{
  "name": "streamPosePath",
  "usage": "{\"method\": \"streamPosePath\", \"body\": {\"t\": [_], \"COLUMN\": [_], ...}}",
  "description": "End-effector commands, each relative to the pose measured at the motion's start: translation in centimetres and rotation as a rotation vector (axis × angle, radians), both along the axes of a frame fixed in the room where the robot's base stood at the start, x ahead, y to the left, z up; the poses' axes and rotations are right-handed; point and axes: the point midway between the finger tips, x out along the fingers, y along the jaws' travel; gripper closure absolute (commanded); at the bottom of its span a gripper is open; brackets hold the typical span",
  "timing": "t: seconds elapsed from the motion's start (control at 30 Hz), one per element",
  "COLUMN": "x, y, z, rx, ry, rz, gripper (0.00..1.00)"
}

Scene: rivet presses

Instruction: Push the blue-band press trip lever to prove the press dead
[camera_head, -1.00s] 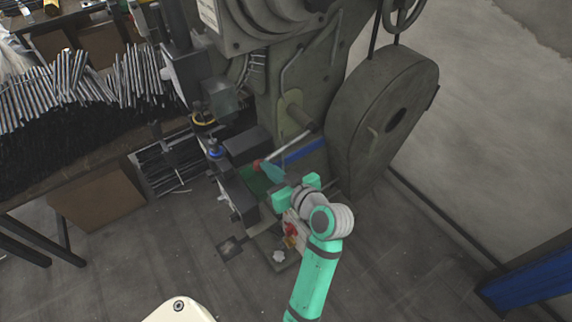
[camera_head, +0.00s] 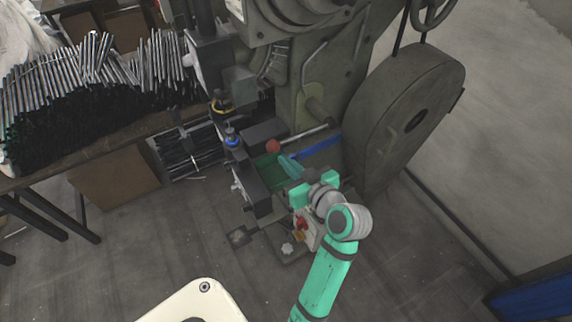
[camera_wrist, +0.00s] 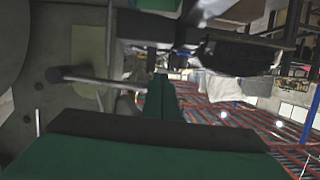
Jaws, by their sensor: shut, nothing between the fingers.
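The press (camera_head: 340,85) is a dark grey-green machine with a blue band (camera_head: 318,148) low on its frame. Its trip lever (camera_head: 302,135) is a thin pale rod ending in a red ball knob (camera_head: 273,146). My gripper (camera_head: 283,158) is shut and empty, its tips just below and right of the knob. I cannot tell whether they touch it. In the wrist view the closed green fingers (camera_wrist: 162,98) point at the press side, and the lever rod (camera_wrist: 92,80) runs in from the left toward them. The knob is not clear there.
A large flywheel (camera_head: 405,125) stands right of the lever. A box with a red button (camera_head: 301,222) sits just below my wrist. A bench (camera_head: 80,165) piled with metal rods is at left. The floor (camera_head: 420,260) at lower right is clear.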

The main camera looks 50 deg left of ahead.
Motion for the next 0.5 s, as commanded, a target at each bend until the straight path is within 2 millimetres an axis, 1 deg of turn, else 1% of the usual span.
{"method": "streamPosePath", "body": {"t": [0.03, 0.1, 0.2, 0.4, 0.5], "x": [0.1, -0.1, -0.4, -1.0, -1.1], "y": [-1.1, -2.6, -4.5, -7.7, -8.8], "z": [0.6, 1.0, 1.7, 2.7, 3.1], "rx": [0.002, 0.002, 0.003, 0.003, 0.004], "ry": [-0.005, -0.003, -0.005, -0.006, -0.005], "rz": [-0.007, -0.009, -0.008, -0.007, -0.009], "gripper": [1.0, 1.0, 1.0, 1.0, 1.0]}}
